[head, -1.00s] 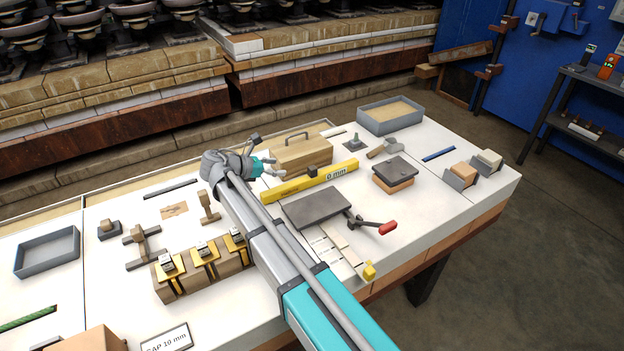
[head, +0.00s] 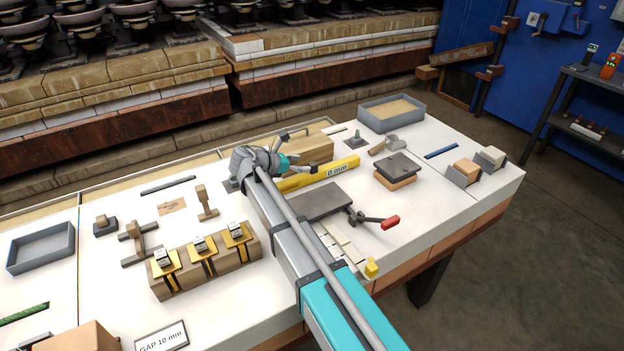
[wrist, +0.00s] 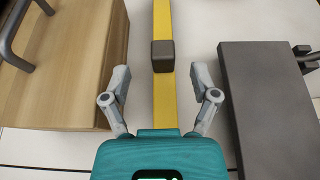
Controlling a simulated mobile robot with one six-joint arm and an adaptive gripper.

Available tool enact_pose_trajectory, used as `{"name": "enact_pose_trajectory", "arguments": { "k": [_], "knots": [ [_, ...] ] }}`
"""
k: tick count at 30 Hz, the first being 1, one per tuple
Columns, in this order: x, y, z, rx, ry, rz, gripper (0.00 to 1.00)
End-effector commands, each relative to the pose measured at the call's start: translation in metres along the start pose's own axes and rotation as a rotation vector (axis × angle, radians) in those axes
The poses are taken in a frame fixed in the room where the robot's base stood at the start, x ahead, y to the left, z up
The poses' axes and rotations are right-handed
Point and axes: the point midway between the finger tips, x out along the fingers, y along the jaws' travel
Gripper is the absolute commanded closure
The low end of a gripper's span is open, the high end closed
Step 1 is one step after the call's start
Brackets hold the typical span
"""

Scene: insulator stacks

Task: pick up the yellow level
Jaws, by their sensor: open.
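My gripper (head: 302,153) is over the level's left part. In the wrist view my gripper (wrist: 161,82) is open, one finger on each side of the level, with gaps to both. Height above it is hard to tell.
A wooden box with a handle (wrist: 75,50) stands close left of the level in the wrist view; a dark grey plate (wrist: 265,110) lies close right. The head view shows a grey tray (head: 392,113), a red-handled clamp (head: 388,223) and a wooden block with brass pieces (head: 205,272).

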Motion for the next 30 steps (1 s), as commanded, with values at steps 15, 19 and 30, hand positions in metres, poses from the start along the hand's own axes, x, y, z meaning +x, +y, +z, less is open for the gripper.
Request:
{"name": "enact_pose_trajectory", "arguments": {
  "k": [15,19,30],
  "knots": [
    [0.009,-0.001,-0.001,0.001,0.0,0.0,0.23],
    [0.022,-0.003,-0.002,0.001,0.0,-0.001,0.23],
    [0.054,-0.005,0.0,0.001,0.0,-0.002,0.23]
  ]
}}
